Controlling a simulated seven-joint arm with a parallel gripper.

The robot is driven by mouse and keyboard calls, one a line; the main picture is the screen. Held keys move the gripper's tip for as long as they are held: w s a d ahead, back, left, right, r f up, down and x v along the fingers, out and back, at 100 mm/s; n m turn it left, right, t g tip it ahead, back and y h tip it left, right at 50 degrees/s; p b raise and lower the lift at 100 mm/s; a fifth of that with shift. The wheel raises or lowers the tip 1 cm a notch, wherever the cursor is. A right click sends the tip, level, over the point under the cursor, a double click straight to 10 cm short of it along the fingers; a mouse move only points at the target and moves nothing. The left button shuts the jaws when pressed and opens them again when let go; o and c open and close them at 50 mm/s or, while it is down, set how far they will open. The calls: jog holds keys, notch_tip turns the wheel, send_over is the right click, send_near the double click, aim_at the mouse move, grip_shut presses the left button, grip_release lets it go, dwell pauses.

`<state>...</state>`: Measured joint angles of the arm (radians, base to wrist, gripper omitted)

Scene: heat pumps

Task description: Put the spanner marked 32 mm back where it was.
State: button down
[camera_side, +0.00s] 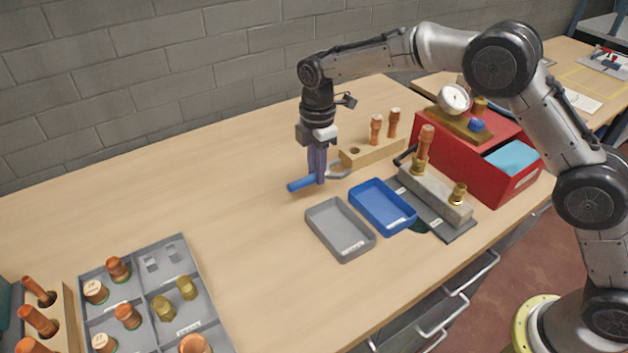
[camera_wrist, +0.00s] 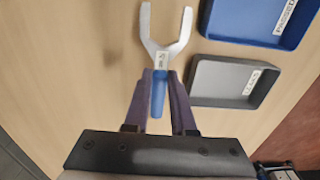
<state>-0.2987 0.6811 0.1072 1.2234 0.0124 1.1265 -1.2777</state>
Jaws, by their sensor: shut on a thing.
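My gripper (camera_side: 318,175) is shut on a spanner with a blue handle (camera_side: 299,184) and a grey metal open-ended head (camera_side: 338,173). In the side view it is low over the wooden table, left of the wooden block; I cannot tell whether the spanner touches the table. In the wrist view the gripper (camera_wrist: 159,84) holds the blue handle of the spanner (camera_wrist: 158,95), with the forked head (camera_wrist: 166,38) pointing away. A small white label shows at the neck, but its marking is too small to read.
A grey tray (camera_side: 340,256) and a blue tray (camera_side: 411,219) lie right of the gripper. Behind stand a wooden block (camera_side: 390,150) with copper pieces and a red box (camera_side: 509,190). A grey compartment tray (camera_side: 179,240) with fittings is front left. The table's left middle is clear.

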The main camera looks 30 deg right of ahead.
aim_at(314, 181)
jog(key=shift+w+a+f, duration=0.1)
jog(key=shift+w+f, duration=0.2)
jog(key=shift+f, duration=1.6)
jog(key=shift+f, duration=0.1)
jog(key=c, duration=0.7)
grip_release()
jog(key=shift+f, duration=0.1)
jog(key=shift+c, duration=0.2)
notch_tip(314, 181, up, 12)
jog(key=shift+f, duration=0.2)
jog(key=shift+r, duration=0.4)
